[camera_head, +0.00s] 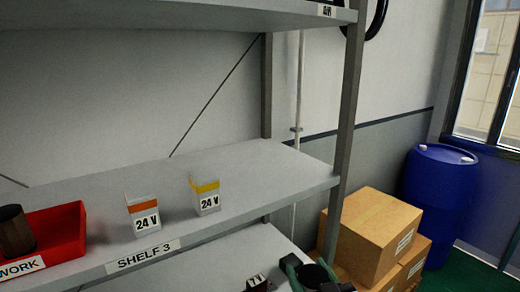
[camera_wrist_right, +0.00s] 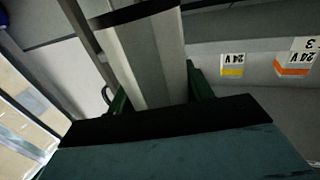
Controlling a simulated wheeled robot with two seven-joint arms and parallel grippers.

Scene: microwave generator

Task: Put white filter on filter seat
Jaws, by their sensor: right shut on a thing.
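In the right wrist view, the fingers are shut on a pale grey-white cylinder with dark ends, which looks like the white filter (camera_wrist_right: 150,62). It is held in the air in front of the shelf rack. Its lower part is cut off in the head view. I see no filter seat in either view. My left gripper is not in view.
Shelf 3 (camera_head: 250,163) holds an orange-banded 24 V box (camera_head: 143,212), a yellow-banded 24 V box (camera_head: 205,193) and a red tray (camera_head: 62,226) with a brown cylinder (camera_head: 15,230). A rack post (camera_head: 346,130), cardboard boxes (camera_head: 372,235) and a blue barrel (camera_head: 437,200) stand to the right.

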